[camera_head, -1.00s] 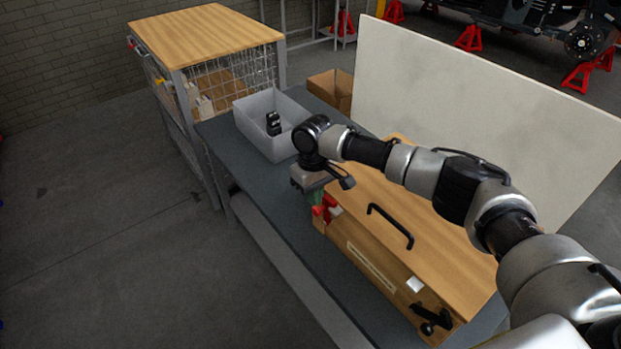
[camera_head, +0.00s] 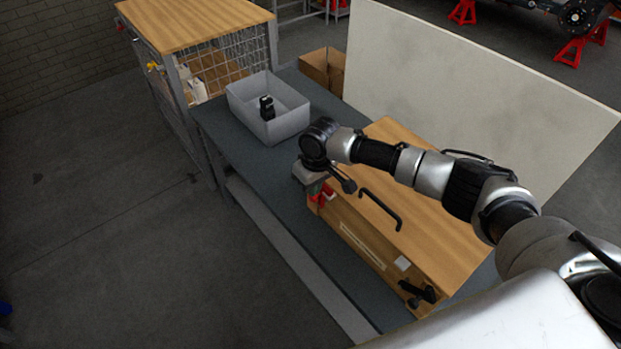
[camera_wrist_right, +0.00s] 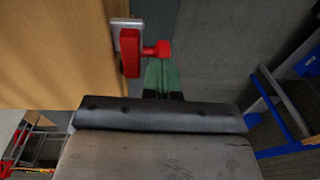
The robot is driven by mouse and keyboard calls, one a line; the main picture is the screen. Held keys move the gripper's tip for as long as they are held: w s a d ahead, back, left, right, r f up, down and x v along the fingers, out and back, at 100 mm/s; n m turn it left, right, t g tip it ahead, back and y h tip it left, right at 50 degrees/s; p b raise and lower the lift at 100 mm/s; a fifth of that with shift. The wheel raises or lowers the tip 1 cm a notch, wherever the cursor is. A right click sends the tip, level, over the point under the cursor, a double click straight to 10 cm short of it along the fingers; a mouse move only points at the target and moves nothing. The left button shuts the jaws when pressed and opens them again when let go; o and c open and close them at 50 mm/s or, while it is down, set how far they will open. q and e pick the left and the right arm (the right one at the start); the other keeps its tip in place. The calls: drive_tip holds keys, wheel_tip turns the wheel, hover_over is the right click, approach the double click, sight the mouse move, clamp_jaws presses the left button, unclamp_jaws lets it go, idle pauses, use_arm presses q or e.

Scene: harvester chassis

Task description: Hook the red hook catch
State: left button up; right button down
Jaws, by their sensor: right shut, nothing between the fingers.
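The red hook catch (camera_head: 322,197) is on the front face of a wooden box, at its left end, partly hidden by my right gripper. In the right wrist view the catch (camera_wrist_right: 130,52) is an upright red lever on a pale plate, with a red knob (camera_wrist_right: 160,48) sticking out to the right. My right gripper (camera_head: 317,187) is shut and empty at the catch. Its green fingertips (camera_wrist_right: 163,70) are just by the knob; I cannot tell whether they touch. My left gripper is not in view.
The wooden box (camera_head: 440,215) has a black lid handle (camera_head: 381,209) and a black latch (camera_head: 418,293) at its right end. A grey bin (camera_head: 290,125) holding a black object (camera_head: 267,107) stands on the grey bench (camera_head: 225,128). A white panel (camera_head: 465,95) rises behind.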

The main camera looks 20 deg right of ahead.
drive_tip(key=shift+s+f, duration=0.1)
drive_tip(key=shift+f, duration=0.2)
